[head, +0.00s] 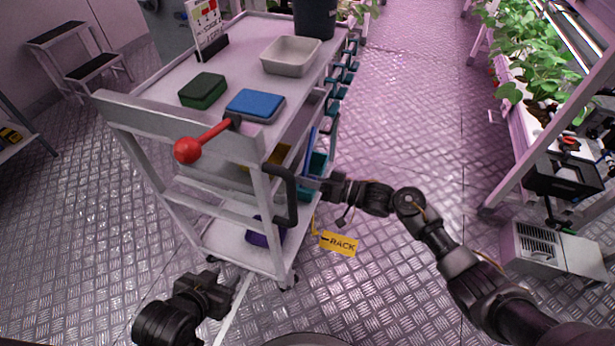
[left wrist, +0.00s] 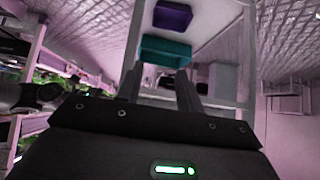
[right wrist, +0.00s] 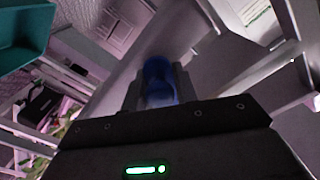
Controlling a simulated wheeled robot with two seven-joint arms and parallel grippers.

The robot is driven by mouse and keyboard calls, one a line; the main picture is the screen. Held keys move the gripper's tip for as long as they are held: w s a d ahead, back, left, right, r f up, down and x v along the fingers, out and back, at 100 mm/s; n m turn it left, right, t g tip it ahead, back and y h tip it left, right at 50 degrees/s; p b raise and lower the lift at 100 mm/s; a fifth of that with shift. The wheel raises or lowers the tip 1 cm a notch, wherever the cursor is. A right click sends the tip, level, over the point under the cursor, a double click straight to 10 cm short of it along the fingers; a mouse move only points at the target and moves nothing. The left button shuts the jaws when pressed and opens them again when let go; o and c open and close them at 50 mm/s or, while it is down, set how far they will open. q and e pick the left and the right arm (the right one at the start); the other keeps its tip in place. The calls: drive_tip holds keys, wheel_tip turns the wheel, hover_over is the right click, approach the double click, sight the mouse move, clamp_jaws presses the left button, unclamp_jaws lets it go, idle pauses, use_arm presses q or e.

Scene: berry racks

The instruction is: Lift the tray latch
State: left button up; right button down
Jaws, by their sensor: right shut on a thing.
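A lever with a red ball knob (head: 187,150) sticks out to the left from the top end of a grey cart (head: 185,120). It is the only latch-like part I can make out. My right gripper (head: 312,184) is beside the cart's dark curved handle (head: 291,200). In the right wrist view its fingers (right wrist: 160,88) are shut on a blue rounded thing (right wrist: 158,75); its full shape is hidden. My left gripper (head: 232,290) is low in front of the cart, apart from the lever. In the left wrist view its fingers (left wrist: 160,92) stand apart with nothing between them.
On the cart top are a green box (head: 203,90), a blue box (head: 255,105), a pale bin (head: 291,56), a sign stand (head: 207,28) and a dark bucket (head: 315,17). A yellow tag (head: 338,243) shows near the floor.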

idle(0.3)
drive_tip(key=c, duration=1.2)
unclamp_jaws()
drive_tip(key=shift+o, duration=0.2)
drive_tip(key=shift+d, duration=0.15)
drive_tip(key=shift+s+d, duration=0.15)
drive_tip(key=shift+d, duration=0.15)
use_arm(q)
drive_tip(key=s+a+g, duration=0.1)
drive_tip(key=s+a+f+g+y+p, duration=0.1)
drive_tip(key=s, duration=0.1)
drive_tip(key=s+a+f+g, duration=0.1)
drive_tip(key=shift+s+a+f+n, duration=0.1)
drive_tip(key=shift+s+n, duration=0.15)
drive_tip(key=shift+n, duration=0.15)
use_arm(e)
drive_tip(key=v, duration=1)
